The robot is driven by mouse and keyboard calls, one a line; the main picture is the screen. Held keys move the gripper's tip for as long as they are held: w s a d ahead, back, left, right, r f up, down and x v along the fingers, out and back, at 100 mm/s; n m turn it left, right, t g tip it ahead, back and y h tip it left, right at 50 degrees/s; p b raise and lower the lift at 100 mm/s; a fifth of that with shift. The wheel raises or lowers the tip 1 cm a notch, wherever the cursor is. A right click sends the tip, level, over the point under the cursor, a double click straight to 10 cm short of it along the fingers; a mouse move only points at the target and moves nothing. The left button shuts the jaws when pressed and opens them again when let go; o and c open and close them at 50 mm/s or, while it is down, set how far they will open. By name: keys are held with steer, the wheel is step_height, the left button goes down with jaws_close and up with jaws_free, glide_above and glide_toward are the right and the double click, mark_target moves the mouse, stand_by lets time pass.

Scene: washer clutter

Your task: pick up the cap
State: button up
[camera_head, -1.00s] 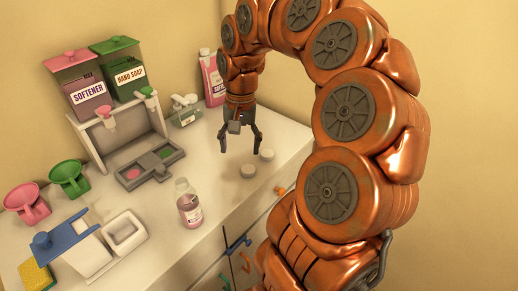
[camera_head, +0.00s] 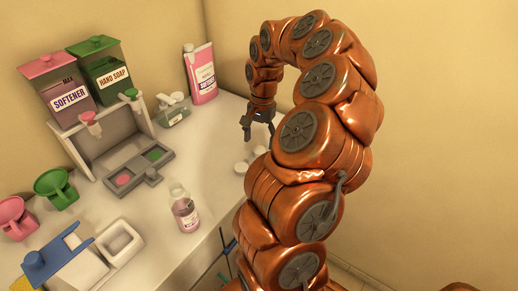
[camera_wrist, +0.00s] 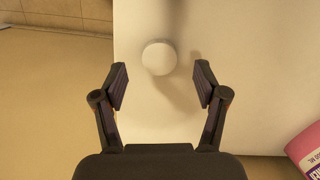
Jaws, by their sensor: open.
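A clear bottle (camera_head: 184,211) stands left of the caps. A pink bottle (camera_head: 201,73) is at the back, and its edge shows in the wrist view (camera_wrist: 308,150). Dispensers (camera_head: 90,80) and a grey tray (camera_head: 140,167) fill the left. The counter's edge runs near the caps.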

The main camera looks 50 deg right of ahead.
mark_target(259, 150)
steer(key=shift+f, duration=1.55)
steer(key=c, duration=0.8)
steer(key=shift+c, duration=0.2)
